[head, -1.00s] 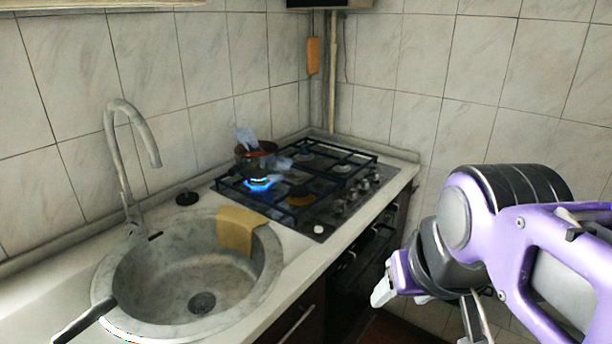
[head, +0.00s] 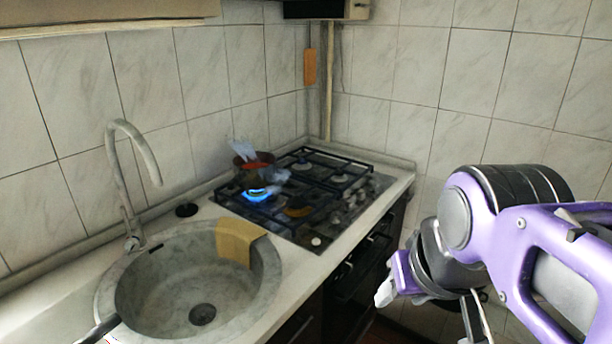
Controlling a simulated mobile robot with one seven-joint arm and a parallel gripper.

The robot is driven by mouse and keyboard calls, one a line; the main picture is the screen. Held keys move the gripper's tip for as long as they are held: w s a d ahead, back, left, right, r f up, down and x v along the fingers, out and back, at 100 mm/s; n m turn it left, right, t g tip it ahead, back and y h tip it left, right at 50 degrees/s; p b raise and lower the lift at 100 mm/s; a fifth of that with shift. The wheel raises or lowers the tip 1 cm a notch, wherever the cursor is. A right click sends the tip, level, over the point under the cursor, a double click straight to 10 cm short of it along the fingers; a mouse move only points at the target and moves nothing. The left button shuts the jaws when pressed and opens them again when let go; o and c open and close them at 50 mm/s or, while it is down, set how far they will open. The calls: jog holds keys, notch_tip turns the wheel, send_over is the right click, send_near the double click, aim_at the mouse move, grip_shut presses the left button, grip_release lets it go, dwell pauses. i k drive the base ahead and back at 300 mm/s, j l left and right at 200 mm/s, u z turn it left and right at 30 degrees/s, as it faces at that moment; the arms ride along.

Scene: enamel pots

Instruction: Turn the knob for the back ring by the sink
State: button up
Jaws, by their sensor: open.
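The black gas hob (head: 285,228) is set in the counter to the right of the sink. A row of small knobs (head: 350,203) runs along its right-hand front edge; they are blurred and their settings cannot be read. A pale round knob (head: 316,241) sits at the hob's near corner, closest to the sink. A blue flame (head: 257,192) burns on the sink side of the hob. My gripper (head: 432,308) is at the lower right, open and empty, apart from the hob and the knobs. Its far parts are partly hidden by my arm.
A dark reddish pot (head: 240,163) with a pale bluish shape over it stands at the back by the flame. A yellow cloth (head: 240,243) hangs over the rim of the round sink (head: 130,290). A curved tap (head: 120,180) rises behind it. The counter's front edge lies left of my gripper.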

aim_at(334, 219)
jog(key=i+l+u, duration=0.1)
jog(key=u, duration=0.7)
jog(key=i+l+u, duration=0.1)
jog(key=l+u, duration=0.6)
jog(key=l, duration=0.35)
jog(key=i+l+u, duration=0.1)
jog(key=l, duration=0.4)
